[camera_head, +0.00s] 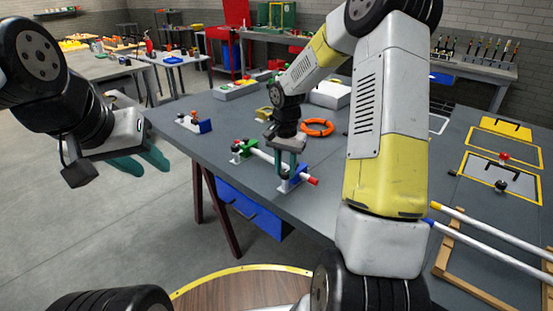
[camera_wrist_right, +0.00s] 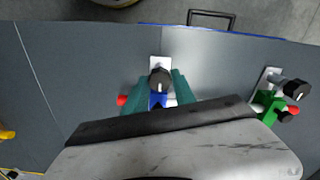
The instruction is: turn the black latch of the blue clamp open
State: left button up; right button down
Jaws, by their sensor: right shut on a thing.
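The blue clamp (camera_head: 288,184) stands near the front edge of the grey table and holds one end of a white tube (camera_head: 262,155) with red ends. Its black latch (camera_wrist_right: 158,79) shows in the right wrist view above the blue clamp body (camera_wrist_right: 158,100). My right gripper (camera_head: 285,170) points down at the clamp. Its teal fingers (camera_wrist_right: 161,78) are shut on the black latch, one on each side. In the head view the fingers hide the latch. My left gripper (camera_head: 147,164) is open and empty, left of the table over the floor.
A green clamp (camera_head: 240,151) holds the tube's other end; it also shows in the wrist view (camera_wrist_right: 268,106). An orange ring (camera_head: 317,127) lies behind the tube. A small blue-and-white fixture (camera_head: 195,123) stands to the left. White rods (camera_head: 490,231) lie in a wooden frame at the right.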

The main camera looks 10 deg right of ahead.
aim_at(285, 172)
jog(key=n, duration=0.4)
jog(key=shift+n, duration=0.3)
jog(key=n, duration=0.4)
jog(key=shift+r, duration=0.1)
jog(key=n, duration=0.5)
jog(key=shift+n, duration=1.9)
jog(key=c, duration=1)
grip_release()
jog(key=shift+c, duration=0.2)
notch_tip(285, 172, up, 8)
jog(key=shift+f, duration=0.1)
